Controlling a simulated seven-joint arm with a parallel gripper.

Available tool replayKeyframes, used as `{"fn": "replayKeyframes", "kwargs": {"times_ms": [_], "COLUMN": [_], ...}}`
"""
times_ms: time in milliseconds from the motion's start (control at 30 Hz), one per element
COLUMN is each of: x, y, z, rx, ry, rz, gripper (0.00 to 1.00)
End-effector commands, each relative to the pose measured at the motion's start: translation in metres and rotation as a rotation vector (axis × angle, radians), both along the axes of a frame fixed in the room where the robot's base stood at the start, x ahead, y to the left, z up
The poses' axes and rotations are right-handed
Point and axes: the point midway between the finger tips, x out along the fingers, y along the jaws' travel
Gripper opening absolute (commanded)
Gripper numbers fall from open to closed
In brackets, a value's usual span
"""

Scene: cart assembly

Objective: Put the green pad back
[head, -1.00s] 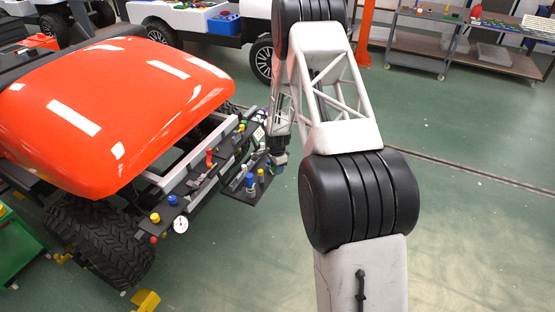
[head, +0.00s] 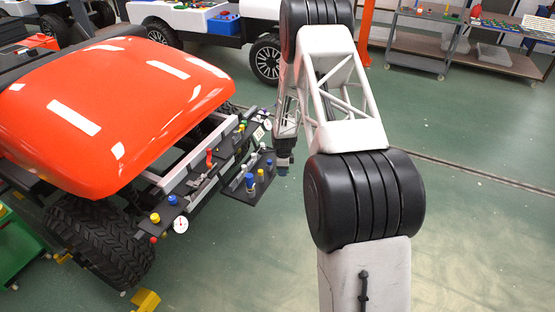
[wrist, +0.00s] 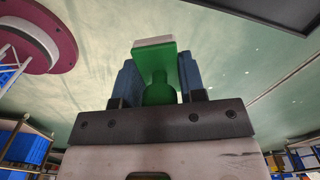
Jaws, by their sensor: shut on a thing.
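The green pad (wrist: 157,68) is between the two blue fingers of my gripper (wrist: 161,78) in the wrist view. It has a pale, flat end face and a rounded green part lower down between the fingers. In the head view my gripper (head: 283,168) hangs to the right of a dark shelf (head: 262,180) at the front of the red-hooded cart (head: 130,95), apart from it. The pad cannot be made out in the head view.
The shelf carries blue and yellow pegs (head: 251,180). A front rail with coloured knobs and a round gauge (head: 181,225) runs beside it. In the wrist view a dark flat panel (wrist: 265,12) fills the upper right corner. Open green floor lies right of my arm.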

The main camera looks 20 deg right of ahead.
Motion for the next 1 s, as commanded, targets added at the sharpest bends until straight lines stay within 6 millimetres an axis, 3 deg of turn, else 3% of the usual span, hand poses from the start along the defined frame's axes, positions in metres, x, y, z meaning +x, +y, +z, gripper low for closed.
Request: {"fn": "replayKeyframes", "kwargs": {"times_ms": [367,1000], "x": [0.022,0.109], "y": [-0.004,-0.021], "z": [-0.003,-0.011], "rx": [0.0,0.0], "ry": [0.001,0.0], "rz": [0.001,0.001], "gripper": [0.12,0.12]}}
